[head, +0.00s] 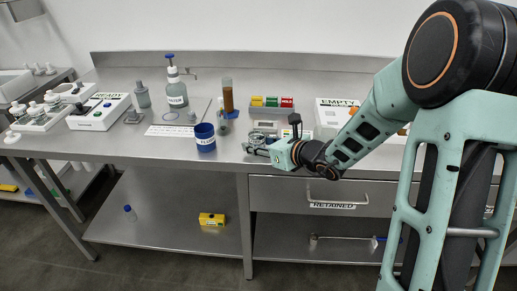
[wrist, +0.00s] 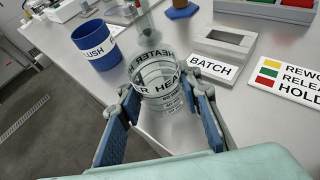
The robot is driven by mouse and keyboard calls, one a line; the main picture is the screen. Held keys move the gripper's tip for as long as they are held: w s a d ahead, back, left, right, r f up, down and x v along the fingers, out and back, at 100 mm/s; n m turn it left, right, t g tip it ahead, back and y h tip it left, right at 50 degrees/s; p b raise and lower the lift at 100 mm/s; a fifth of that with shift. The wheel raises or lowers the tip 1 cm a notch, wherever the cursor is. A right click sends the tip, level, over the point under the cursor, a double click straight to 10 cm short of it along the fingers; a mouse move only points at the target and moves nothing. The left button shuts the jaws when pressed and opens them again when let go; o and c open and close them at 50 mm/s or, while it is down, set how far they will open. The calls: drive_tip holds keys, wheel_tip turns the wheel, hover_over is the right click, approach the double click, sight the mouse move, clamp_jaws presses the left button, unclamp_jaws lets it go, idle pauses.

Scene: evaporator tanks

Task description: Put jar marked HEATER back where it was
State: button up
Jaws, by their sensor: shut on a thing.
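The clear glass jar marked HEATER (wrist: 158,82) is between the blue-padded fingers of my gripper (wrist: 152,98) in the wrist view. The gripper is shut on it, and the jar stands roughly upright with its label facing the camera. In the head view my gripper (head: 268,150) is at the front edge of the steel bench, and the jar shows only small beside it. I cannot tell whether the jar's base touches the bench top.
A blue FLUSH cup (wrist: 97,47) stands left of the jar. A grey holder marked BATCH (wrist: 221,46) is behind it on the right, next to a REWORK, RELEASE, HOLD colour card (wrist: 286,79). The READY box (head: 99,112) is at left, the EMPTY box (head: 337,113) at right.

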drive_tip(key=shift+f, duration=0.3)
drive_tip(key=o, duration=1.3)
drive_tip(key=shift+r, duration=0.1)
drive_tip(key=shift+r, duration=0.1)
drive_tip(key=shift+s+d+r, duration=0.1)
drive_tip(key=shift+d+r, duration=0.05)
drive_tip(key=shift+r, duration=0.05)
drive_tip(key=p+v, duration=0.2)
drive_tip(key=v, duration=0.9)
drive_tip(key=shift+s+d, duration=0.2)
drive_tip(key=shift+s, duration=0.05)
